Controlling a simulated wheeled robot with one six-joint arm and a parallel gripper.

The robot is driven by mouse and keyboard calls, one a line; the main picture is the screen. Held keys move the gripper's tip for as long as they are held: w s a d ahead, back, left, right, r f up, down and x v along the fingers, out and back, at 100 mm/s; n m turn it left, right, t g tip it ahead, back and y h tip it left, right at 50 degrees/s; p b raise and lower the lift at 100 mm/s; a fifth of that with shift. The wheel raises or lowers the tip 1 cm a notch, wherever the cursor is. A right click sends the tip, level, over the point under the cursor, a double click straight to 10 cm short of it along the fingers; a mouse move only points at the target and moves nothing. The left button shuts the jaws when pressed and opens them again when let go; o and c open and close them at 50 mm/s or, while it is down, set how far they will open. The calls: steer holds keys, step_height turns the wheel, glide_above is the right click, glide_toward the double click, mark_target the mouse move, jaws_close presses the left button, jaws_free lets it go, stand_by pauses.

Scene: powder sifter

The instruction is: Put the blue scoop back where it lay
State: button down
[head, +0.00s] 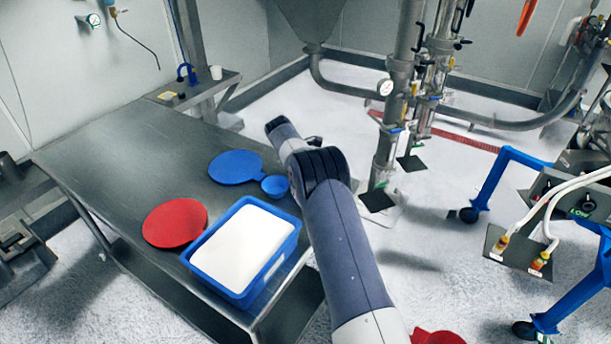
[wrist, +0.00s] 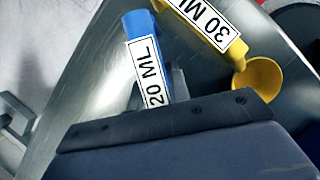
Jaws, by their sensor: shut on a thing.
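The blue scoop (wrist: 136,55) shows in the wrist view as a blue handle with a white "20 ML" label. My gripper (wrist: 176,85) is shut on it; the dark gripper body hides the rest of the scoop. A yellow scoop (wrist: 258,80) labelled "30 ML" lies beyond and to the right, on a grey metal surface. In the head view my arm reaches over the metal table (head: 110,150) and hides the gripper. A small blue cup (head: 275,185) shows beside the arm; I cannot tell whether it belongs to the held scoop.
A blue disc (head: 235,167) and a red disc (head: 175,222) lie on the table. A blue tub (head: 236,286) of white powder stands at its near right end. The left part of the table is clear. Pipes (head: 390,130) rise from the floor to the right.

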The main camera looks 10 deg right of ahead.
steer(key=shift+f, duration=0.4)
steer(key=c, duration=1.3)
jaws_free()
steer(key=shift+o, duration=0.2)
steer(key=b+v, duration=0.1)
steer(key=v, duration=0.9)
steer(key=shift+a+r+b, duration=0.15)
steer(key=shift+r+b, duration=0.2)
steer(key=shift+r, duration=0.05)
steer(key=p+x, duration=0.1)
steer(key=x, duration=0.9)
steer(key=shift+f+p, duration=0.3)
steer(key=shift+f, duration=0.05)
steer(key=shift+r, duration=0.25)
